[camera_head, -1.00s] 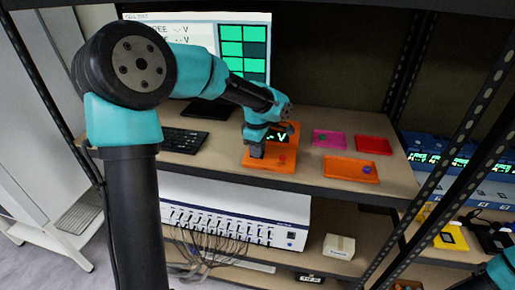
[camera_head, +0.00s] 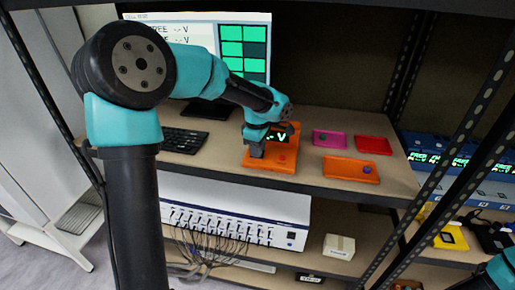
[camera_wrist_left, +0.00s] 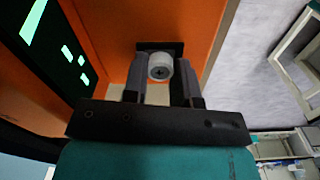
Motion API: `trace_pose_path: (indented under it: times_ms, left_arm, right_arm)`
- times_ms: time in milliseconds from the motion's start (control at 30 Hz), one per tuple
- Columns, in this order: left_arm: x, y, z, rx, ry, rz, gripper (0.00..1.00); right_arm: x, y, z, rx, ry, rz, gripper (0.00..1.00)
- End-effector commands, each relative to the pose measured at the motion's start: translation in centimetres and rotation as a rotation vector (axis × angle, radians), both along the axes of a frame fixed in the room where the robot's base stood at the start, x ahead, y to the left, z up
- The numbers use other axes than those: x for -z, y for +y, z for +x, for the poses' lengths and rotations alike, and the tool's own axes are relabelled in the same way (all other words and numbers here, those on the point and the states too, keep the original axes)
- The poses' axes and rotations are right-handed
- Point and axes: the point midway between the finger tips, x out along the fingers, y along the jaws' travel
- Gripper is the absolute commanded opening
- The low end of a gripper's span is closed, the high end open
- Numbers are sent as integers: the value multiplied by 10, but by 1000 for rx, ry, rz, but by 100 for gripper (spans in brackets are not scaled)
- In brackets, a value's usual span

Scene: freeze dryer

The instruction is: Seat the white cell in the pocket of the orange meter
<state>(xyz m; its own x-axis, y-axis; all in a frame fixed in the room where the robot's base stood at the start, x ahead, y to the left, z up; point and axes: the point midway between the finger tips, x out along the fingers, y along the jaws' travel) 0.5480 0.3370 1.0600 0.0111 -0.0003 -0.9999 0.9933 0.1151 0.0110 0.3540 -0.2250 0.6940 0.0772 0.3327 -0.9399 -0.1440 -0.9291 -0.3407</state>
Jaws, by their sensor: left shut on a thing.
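In the left wrist view the gripper (camera_wrist_left: 165,72) is shut on the white cell (camera_wrist_left: 160,67), whose round end with a cross mark shows between the fingers. The dark pocket (camera_wrist_left: 146,46) of the orange meter shows just behind the cell. The cell lines up with it, but how deep it sits cannot be told. The head view hides the cell behind the gripper.
Right of the meter are a magenta tray (camera_head: 329,146), a red tray (camera_head: 386,151) and an orange tray (camera_head: 338,176) with a small blue item (camera_head: 367,170). A keyboard (camera_head: 184,141) and monitor (camera_head: 245,60) stand to the left and behind. Bare shelf lies by the front edge.

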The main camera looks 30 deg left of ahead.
Motion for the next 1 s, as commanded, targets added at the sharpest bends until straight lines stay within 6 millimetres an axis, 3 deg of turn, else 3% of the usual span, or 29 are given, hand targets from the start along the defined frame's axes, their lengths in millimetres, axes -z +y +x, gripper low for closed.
trace_pose_path:
  times_ms: [33,933,967,1000]
  left_arm:
    - [11,0,-4,1,23,-2,4]
    - [8,0,-4,0,23,-2,4]
    - [8,0,-4,0,23,-2,27]
    - [8,0,-4,0,23,-2,31]
  right_arm:
    - [0,0,0,0,0,0,43]
    - [0,0,0,0,0,0,43]
    - [0,0,0,0,0,0,43]
    - [0,0,0,0,0,0,43]
